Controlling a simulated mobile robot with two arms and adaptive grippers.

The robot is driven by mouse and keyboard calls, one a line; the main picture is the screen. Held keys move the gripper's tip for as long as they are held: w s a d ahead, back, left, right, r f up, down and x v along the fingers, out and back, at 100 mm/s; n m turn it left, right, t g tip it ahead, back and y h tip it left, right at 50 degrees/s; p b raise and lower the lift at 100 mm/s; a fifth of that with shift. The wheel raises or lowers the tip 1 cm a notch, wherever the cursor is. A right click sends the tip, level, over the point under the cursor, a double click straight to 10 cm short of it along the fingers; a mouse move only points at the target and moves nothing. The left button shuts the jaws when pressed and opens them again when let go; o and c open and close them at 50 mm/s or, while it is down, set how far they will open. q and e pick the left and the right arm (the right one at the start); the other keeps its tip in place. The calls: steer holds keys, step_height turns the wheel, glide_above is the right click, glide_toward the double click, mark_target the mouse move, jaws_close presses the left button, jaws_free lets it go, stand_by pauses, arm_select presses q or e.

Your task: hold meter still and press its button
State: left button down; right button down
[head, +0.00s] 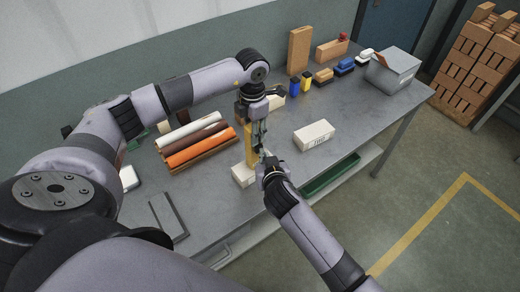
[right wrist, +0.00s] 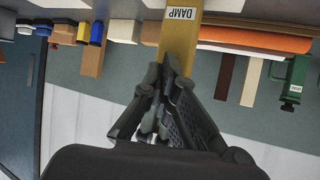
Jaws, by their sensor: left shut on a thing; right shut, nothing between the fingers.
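The yellow meter (head: 249,147) stands roughly upright at the near part of the bench, by a white block (head: 243,176). In the right wrist view, which is upside down, the meter (right wrist: 181,35) shows a white DAMP label. My left gripper (head: 256,124) is shut on the meter from above. My right gripper (head: 265,157) is shut and empty, with its tips close to the meter's right side. Dark fingers cover part of the meter in the right wrist view. I cannot tell whether the right tips touch it. The button is not visible.
Orange, brown and white rolls (head: 198,150) lie left of the meter. A white block (head: 314,134) lies to the right. Blue and yellow containers, sponges and a grey box (head: 393,72) stand farther back. A dark grey flat piece (head: 168,216) lies near the front edge.

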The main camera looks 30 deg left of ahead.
steer(key=s+d, duration=0.1)
steer(key=d, duration=0.1)
steer(key=s+d, duration=0.1)
steer(key=d, duration=0.1)
steer(key=shift+s+f, duration=0.15)
steer(key=shift+s, duration=0.15)
steer(key=shift+d, duration=0.1)
stand_by(0.5)
steer(key=d+r+m+g+y, duration=0.2)
steer(key=d+r+m+g, duration=0.2)
steer(key=d+m, duration=0.4)
steer(key=r+m, duration=0.1)
steer(key=m, duration=0.3)
steer(key=shift+s+r+m+g+y, duration=0.15)
steer(key=shift+r+m+g+y, duration=0.15)
steer(key=shift+m+y, duration=0.1)
